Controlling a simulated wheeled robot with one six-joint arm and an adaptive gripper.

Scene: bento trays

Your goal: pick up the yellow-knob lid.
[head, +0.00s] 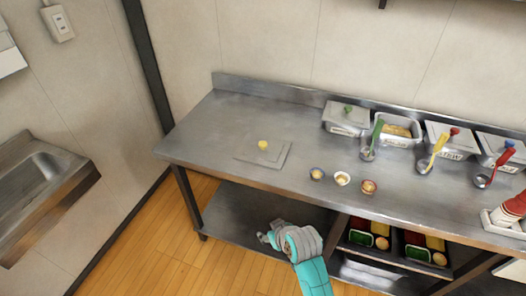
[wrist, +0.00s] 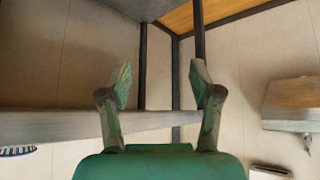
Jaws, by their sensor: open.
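The yellow-knob lid (head: 266,153) lies flat on the left part of the steel table, with its round yellow knob (head: 262,144) on top. My gripper (head: 268,236) is in front of the table, lower in the head view than the lid and well apart from it. In the wrist view, the two fingers of my gripper (wrist: 158,85) are spread with nothing between them. The lid is not in the wrist view.
The steel table (head: 215,123) has clear room around the lid. Several small cups (head: 342,179) stand to its right. Lidded containers (head: 346,117) and ladles are further right. Filled bento trays (head: 360,238) sit on the shelf below. A sink (head: 40,175) is at the left.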

